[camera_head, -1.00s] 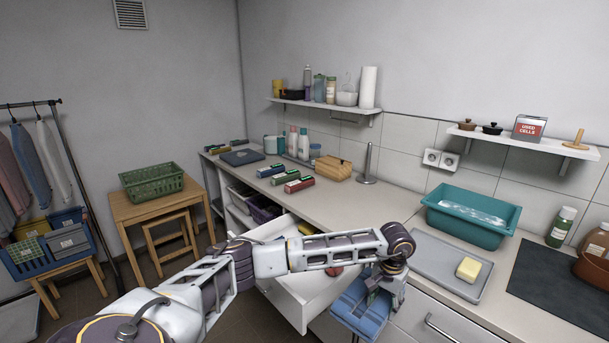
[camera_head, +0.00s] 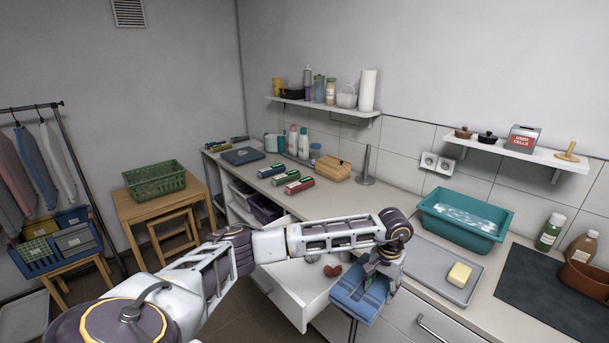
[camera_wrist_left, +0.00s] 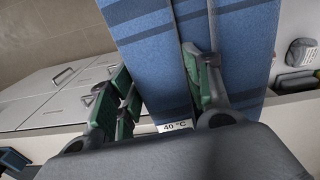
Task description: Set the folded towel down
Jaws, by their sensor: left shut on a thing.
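The folded towel (camera_head: 357,294) is blue with darker stripes. It hangs from my left gripper (camera_head: 376,273) in front of the counter, beside the open white drawer. In the left wrist view the towel (camera_wrist_left: 150,55) fills the middle, with a label reading 40 °C near the jaws. My left gripper (camera_wrist_left: 160,100) is shut on it, green pads at the towel. The towel is in the air, apart from the counter top. My right gripper is not in view.
The open drawer (camera_head: 293,305) holds a few small items. A grey tray (camera_head: 430,262) with a yellow block, a teal basin (camera_head: 465,222) and a dark mat (camera_head: 550,285) lie on the counter. The counter (camera_head: 330,195) has bare room left of the tray. A green basket (camera_head: 153,180) stands on a wooden table.

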